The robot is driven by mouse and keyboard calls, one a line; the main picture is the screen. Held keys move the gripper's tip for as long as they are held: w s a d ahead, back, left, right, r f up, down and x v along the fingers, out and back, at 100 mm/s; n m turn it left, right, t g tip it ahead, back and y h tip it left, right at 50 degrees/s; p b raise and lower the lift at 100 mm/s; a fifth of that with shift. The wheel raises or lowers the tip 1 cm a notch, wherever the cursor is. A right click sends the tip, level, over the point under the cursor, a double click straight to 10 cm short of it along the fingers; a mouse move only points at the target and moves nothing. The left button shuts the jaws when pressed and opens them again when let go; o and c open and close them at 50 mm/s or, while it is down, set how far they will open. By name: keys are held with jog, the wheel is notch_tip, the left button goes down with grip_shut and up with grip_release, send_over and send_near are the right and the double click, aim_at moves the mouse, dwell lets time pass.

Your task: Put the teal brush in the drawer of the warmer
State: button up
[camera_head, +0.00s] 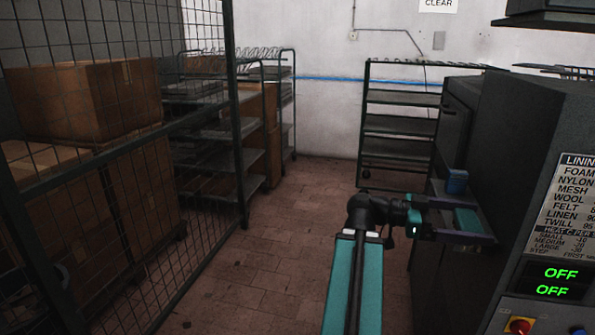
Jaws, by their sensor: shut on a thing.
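My gripper (484,224) reaches right from the end of my arm, at the front of the dark machines on the right. Its two purple-grey fingers are closed on a teal piece, which I take to be the teal brush (466,218). The brush's far end and underside are hard to make out. The warmer seems to be the dark cabinet (457,130) behind the gripper. A dark ledge or open drawer (478,192) juts out just beyond the gripper; I cannot tell which it is. The brush looks in front of it or over it; contact is unclear.
A small blue block (456,181) sits on that ledge. A dark machine with a green OFF display (560,282) stands close on the right. Shelf racks (400,125) stand at the back wall. A mesh fence (120,150) with boxes closes the left. The tiled floor between is clear.

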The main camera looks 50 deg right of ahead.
jog(key=shift+w, duration=0.15)
jog(key=w+a+f+n+t+h, duration=0.3)
jog(key=w+a+t, duration=0.15)
jog(key=w, duration=0.95)
jog(key=w+a+f+n+t+h, duration=0.3)
jog(key=w+a, duration=0.3)
jog(key=w, duration=0.7)
jog(key=w+a+f+n+t+h, duration=0.35)
jog(key=w+a, duration=0.25)
jog(key=w, duration=0.8)
jog(key=w+a+f+n+t+y, duration=0.1)
jog(key=w+a+f+n+t, duration=0.2)
jog(key=a, duration=1)
jog(key=w+a+f+n+t+y, duration=0.1)
jog(key=w+a+f+n+t, duration=0.3)
jog(key=a, duration=0.9)
jog(key=w+a+f+n+t+y, duration=0.1)
jog(key=w+a+f+n+t, duration=0.3)
jog(key=w+a, duration=0.9)
jog(key=shift+w+a+f+t+p, duration=0.3)
jog(key=shift+f+t, duration=1.35)
jog(key=shift+t, duration=1.25)
jog(key=shift+d+r, duration=0.1)
jog(key=shift+r, duration=0.05)
notch_tip(320, 180, up, 17)
jog(key=p, duration=1.7)
